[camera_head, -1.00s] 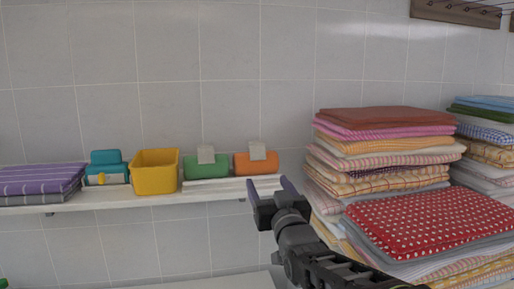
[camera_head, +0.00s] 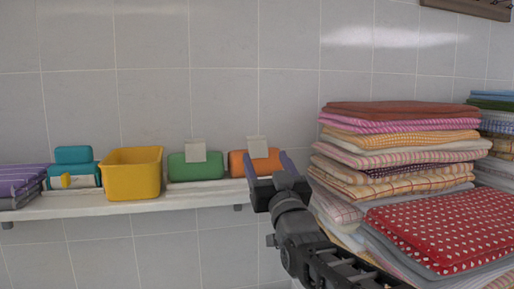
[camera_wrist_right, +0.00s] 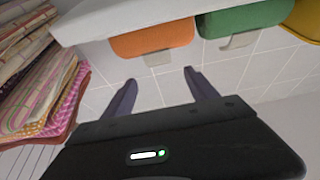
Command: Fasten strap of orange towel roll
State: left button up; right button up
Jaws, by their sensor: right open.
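The orange towel roll (camera_head: 238,165) lies on the white wall shelf, with a light grey strap (camera_head: 257,146) sticking up above its top. In the right wrist view the orange roll (camera_wrist_right: 140,40) is at the top, and its strap (camera_wrist_right: 157,58) sticks out past the roll's edge. My right gripper (camera_head: 268,164) is open and empty. Its fingers stand in front of the roll's right part in the head view. In the right wrist view a gap shows between the fingers and the strap. My left gripper is not in view.
A green roll (camera_head: 190,169) with a similar strap (camera_head: 195,151) lies left of the orange one on the shelf (camera_head: 90,207). Further left are a yellow bin (camera_head: 133,180) and a teal item (camera_head: 73,156). Tall stacks of folded towels (camera_head: 400,145) stand close on the right.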

aim_at(257, 140)
jog(key=p+x, duration=0.4)
jog(key=x, duration=0.3)
jog(key=shift+w+r, duration=0.15)
jog(key=shift+w, duration=0.1)
jog(key=shift+w+a, duration=0.15)
jog(key=shift+w, duration=0.05)
jog(key=shift+c, duration=0.6)
